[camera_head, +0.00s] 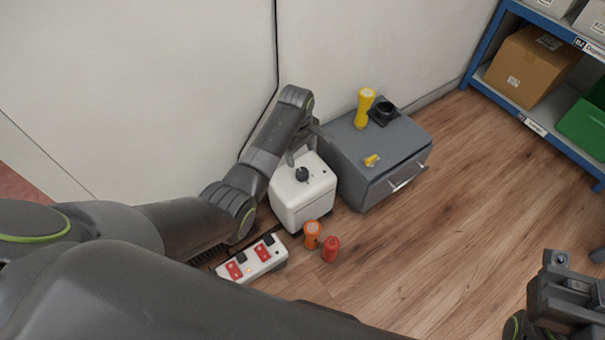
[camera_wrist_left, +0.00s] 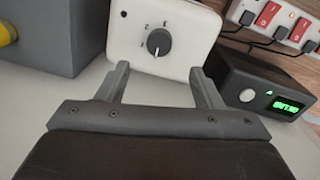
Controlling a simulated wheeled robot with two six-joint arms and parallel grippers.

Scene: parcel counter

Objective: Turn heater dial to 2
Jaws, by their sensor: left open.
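The heater is a white box (camera_head: 300,204) against the wall; its white face also shows in the left wrist view (camera_wrist_left: 190,30). A dark round dial (camera_head: 302,174) sits on it, and in the left wrist view the dial (camera_wrist_left: 159,42) has small marks around it, too small to read surely. My left gripper (camera_head: 304,148) is open beside the dial. In the left wrist view its two fingers (camera_wrist_left: 158,75) point toward the dial, one to each side below it, with nothing between them. My right gripper (camera_head: 566,290) is partly in view at the lower right, away from the heater.
A grey box (camera_head: 345,155) with a handle stands right of the heater, bearing a yellow torch (camera_head: 364,108). A power strip (camera_head: 252,260), an orange torch (camera_head: 312,235) and a red can (camera_head: 331,248) are in front. A black device (camera_wrist_left: 262,88) has a green display.

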